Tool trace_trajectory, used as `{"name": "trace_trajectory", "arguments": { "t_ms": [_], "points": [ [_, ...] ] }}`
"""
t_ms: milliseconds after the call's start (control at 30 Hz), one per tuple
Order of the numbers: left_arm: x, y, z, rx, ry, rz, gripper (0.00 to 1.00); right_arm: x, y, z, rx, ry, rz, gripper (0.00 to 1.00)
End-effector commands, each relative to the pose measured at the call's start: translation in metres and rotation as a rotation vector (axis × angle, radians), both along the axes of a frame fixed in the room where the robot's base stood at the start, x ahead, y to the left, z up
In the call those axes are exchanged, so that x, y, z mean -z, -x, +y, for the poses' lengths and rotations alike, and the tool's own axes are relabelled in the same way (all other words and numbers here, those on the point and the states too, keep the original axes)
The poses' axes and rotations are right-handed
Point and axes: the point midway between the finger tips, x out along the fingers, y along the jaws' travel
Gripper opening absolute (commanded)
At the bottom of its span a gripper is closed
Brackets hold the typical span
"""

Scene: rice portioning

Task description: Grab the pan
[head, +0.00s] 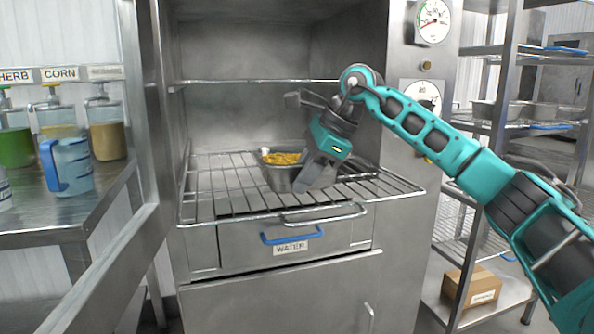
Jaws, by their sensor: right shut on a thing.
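A small metal pan (277,176) with yellow-orange food (281,158) in it sits on the wire rack inside the steel cabinet. My right gripper (304,186) reaches in from the right, tilted down, and is shut on the pan at its right side. The gripper hides that side of the pan, so the exact contact does not show. The pan appears upright, at rack height. My left gripper is not in view.
The wire rack (215,198) has bare room left of the pan. Below it is a WATER drawer (230,248) with a blue handle. The open cabinet door (150,120) stands left, beside a counter with dispensers and a blue jug (72,165). Steel shelving (515,295) stands right.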

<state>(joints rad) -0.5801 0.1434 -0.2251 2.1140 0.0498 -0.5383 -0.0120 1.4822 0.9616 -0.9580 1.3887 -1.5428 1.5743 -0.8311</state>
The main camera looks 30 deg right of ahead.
Motion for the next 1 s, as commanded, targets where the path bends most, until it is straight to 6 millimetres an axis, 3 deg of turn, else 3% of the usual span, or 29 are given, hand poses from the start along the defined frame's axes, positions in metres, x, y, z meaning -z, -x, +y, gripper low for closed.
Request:
{"name": "trace_trajectory", "arguments": {
  "t_ms": [200, 1000],
  "points": [
    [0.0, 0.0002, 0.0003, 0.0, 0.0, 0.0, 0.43, 0.0008, -0.0001, 0.0002, 0.001, 0.0, 0.002, 0.0],
    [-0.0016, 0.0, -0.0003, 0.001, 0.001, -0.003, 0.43, 0.0015, 0.0, 0.0001, 0.001, 0.0, 0.003, 0.0]
  ]
}}
